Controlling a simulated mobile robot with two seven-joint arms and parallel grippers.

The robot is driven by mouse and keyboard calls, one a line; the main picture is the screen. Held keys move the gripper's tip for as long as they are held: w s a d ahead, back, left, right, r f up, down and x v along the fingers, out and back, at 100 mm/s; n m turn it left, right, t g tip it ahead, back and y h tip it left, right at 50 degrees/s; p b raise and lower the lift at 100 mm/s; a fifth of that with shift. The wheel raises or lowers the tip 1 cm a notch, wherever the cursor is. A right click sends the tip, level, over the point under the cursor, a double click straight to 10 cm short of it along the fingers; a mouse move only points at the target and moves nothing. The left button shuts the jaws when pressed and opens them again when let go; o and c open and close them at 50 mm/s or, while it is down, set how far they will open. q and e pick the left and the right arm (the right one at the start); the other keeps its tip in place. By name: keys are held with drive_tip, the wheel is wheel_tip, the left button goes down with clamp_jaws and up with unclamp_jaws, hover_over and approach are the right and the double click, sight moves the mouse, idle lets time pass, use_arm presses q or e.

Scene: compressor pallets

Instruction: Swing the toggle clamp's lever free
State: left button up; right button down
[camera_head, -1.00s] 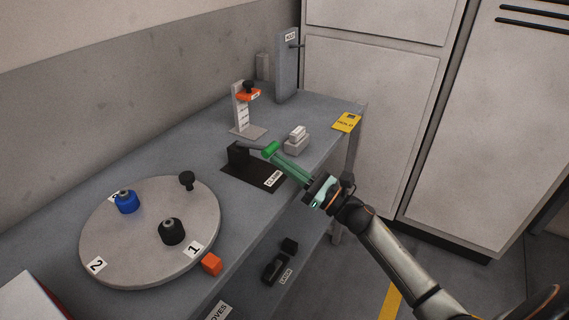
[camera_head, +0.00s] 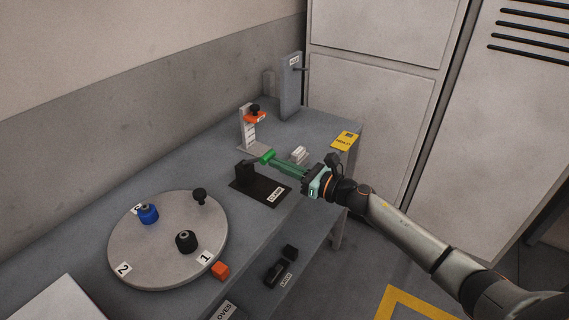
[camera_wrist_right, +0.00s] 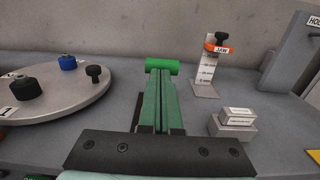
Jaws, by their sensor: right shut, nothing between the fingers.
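The toggle clamp has a black base plate (camera_head: 262,191) with a label and an upright black block (camera_head: 243,172), on the bench. Its grey lever runs from the block toward the back right and ends in a bright green grip (camera_head: 267,157). The green grip also shows crosswise at the fingertips in the right wrist view (camera_wrist_right: 163,65). My right gripper (camera_head: 276,163) is shut and empty, with its long green fingers side by side. Its tips are at the green grip; whether they touch it I cannot tell. My left gripper is not in view.
A round turntable (camera_head: 150,260) with blue and black knobbed parts stands left of the clamp. An orange block (camera_head: 220,270) sits by its edge. Grey blocks (camera_head: 299,153), a stand with an orange piece (camera_head: 254,118) and a yellow card (camera_head: 344,141) are farther back.

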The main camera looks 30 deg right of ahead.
drive_tip(key=shift+w+a+r+p, duration=0.15)
drive_tip(key=shift+w+r+p, duration=0.15)
drive_tip(key=shift+r, duration=0.35)
drive_tip(key=w+a+r, duration=0.2)
drive_tip(key=w+r, duration=0.1)
drive_tip(key=w+r+p, duration=0.1)
drive_tip(key=r, duration=0.1)
drive_tip(key=shift+w+a+r, duration=0.15)
drive_tip(key=shift+w+a, duration=0.2)
drive_tip(key=shift+a, duration=0.05)
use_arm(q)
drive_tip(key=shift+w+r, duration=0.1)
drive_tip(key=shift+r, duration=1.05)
use_arm(e)
drive_tip(key=shift+w+a+r, duration=0.2)
drive_tip(key=shift+w+a, duration=0.1)
drive_tip(key=shift+w, duration=0.15)
drive_tip(key=shift+w+a+r, duration=0.2)
drive_tip(key=shift+w+a, duration=0.05)
drive_tip(key=shift+w, duration=0.2)
